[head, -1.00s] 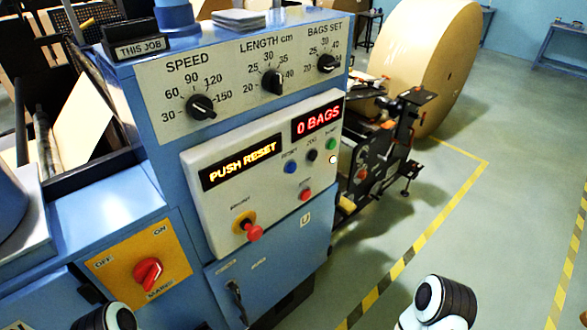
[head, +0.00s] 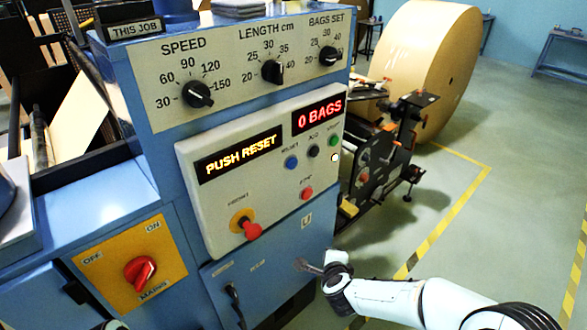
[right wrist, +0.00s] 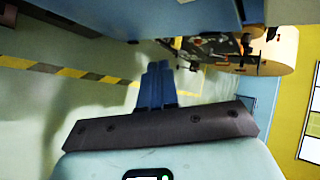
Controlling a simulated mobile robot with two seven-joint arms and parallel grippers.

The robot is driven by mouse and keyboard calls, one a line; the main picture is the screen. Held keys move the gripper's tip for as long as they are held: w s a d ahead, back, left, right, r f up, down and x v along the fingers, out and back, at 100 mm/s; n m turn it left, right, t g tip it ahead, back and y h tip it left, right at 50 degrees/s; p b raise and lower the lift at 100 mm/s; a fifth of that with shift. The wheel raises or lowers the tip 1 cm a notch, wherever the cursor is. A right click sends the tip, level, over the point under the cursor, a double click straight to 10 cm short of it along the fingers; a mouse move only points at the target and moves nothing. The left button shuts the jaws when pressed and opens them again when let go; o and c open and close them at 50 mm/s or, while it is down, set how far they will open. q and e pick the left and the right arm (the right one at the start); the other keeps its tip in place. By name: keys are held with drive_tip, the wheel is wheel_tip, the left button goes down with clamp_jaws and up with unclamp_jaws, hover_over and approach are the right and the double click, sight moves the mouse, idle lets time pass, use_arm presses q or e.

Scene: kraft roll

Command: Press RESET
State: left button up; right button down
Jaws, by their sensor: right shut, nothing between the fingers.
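The blue button (head: 291,162), whose small label seems to read RESET, is on the pale control panel (head: 217,207) of the blue machine. The display (head: 240,156) above reads PUSH RESET in yellow. My right gripper (head: 303,265) is in front of the lower cabinet, below the panel and well below the blue button. In the right wrist view its blue fingers (right wrist: 158,85) are together with nothing between them. The blue button cannot be made out in that view. My left gripper is out of view.
Near the blue button are a black button (head: 313,151), a green button (head: 333,140) and a red button (head: 306,193). A red mushroom knob (head: 251,230) sticks out lower left. A red mains switch (head: 140,272) is further left. Open floor lies to the right.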

sight(292, 164)
wheel_tip(292, 164, up, 25)
drive_tip(key=s+a+m+t+b, duration=0.1)
drive_tip(key=m+t+b, duration=0.1)
drive_tip(key=m, duration=0.9)
drive_tip(key=shift+a+t+h, duration=0.2)
drive_tip(key=shift+t+h, duration=0.2)
drive_tip(key=shift+t, duration=0.5)
drive_tip(key=w+a+p, duration=0.3)
drive_tip(key=w+a, duration=0.2)
drive_tip(key=w, duration=0.2)
drive_tip(key=shift+a, duration=0.15)
drive_tip(key=shift+w+a, duration=0.1)
drive_tip(key=shift+w+a+f, duration=0.1)
drive_tip(key=shift+w+a, duration=0.05)
drive_tip(key=shift+w, duration=0.1)
